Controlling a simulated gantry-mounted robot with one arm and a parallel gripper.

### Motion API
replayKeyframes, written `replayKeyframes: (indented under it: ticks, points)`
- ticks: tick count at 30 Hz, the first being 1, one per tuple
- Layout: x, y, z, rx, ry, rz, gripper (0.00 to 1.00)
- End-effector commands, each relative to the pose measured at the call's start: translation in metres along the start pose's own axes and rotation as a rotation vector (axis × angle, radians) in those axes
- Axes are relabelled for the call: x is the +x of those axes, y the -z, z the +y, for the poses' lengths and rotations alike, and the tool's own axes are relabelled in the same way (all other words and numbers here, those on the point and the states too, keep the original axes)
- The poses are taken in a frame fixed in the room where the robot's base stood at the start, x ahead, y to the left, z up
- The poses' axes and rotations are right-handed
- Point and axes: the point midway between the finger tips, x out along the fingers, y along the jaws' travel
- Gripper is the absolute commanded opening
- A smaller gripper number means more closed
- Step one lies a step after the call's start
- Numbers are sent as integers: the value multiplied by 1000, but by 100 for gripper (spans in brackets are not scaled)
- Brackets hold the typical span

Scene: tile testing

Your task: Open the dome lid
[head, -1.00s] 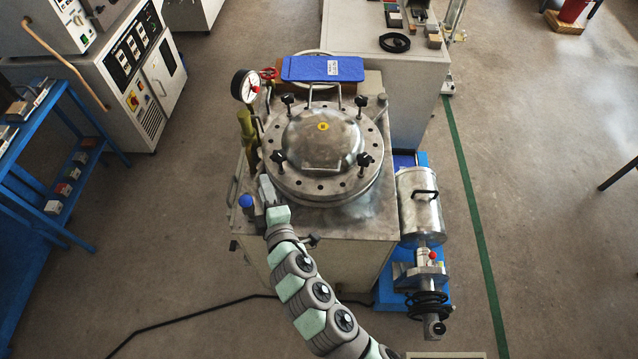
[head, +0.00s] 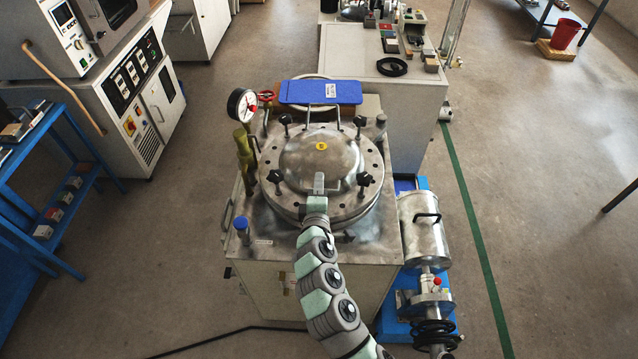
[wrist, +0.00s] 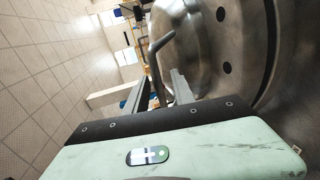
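The dome lid (head: 318,158) is a round silver metal dome with a yellow spot on top. It lies flat and closed on a bolted flange ring (head: 279,193) of the vessel. My gripper (head: 319,188) is at the lid's near edge, by the front handle. In the wrist view my gripper (wrist: 160,88) has two parallel fingers standing apart, with the bent metal handle (wrist: 157,58) showing between and beyond them. The dome (wrist: 187,50) fills the right of that view. I cannot tell whether either finger touches the handle.
Several black clamp knobs (head: 364,179) stand around the flange. A pressure gauge (head: 242,104) and a yellow-green valve (head: 243,150) stand at the left. A blue pad (head: 321,92) lies behind the lid.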

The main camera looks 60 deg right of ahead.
Motion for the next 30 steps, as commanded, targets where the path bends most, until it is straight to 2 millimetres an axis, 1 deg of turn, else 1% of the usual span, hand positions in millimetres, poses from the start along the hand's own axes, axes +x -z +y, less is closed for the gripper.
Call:
replayKeyframes:
  ticks: [1,3,6,15,26,30]
  points:
    - [6,0,1,2,-2,0,30]
    - [11,0,0,0,-1,1,30]
    - [15,0,-1,-1,1,1,30]
    - [16,1,-1,-1,1,2,30]
    - [16,1,0,0,0,2,1]
    - [16,1,-1,0,0,2,0]
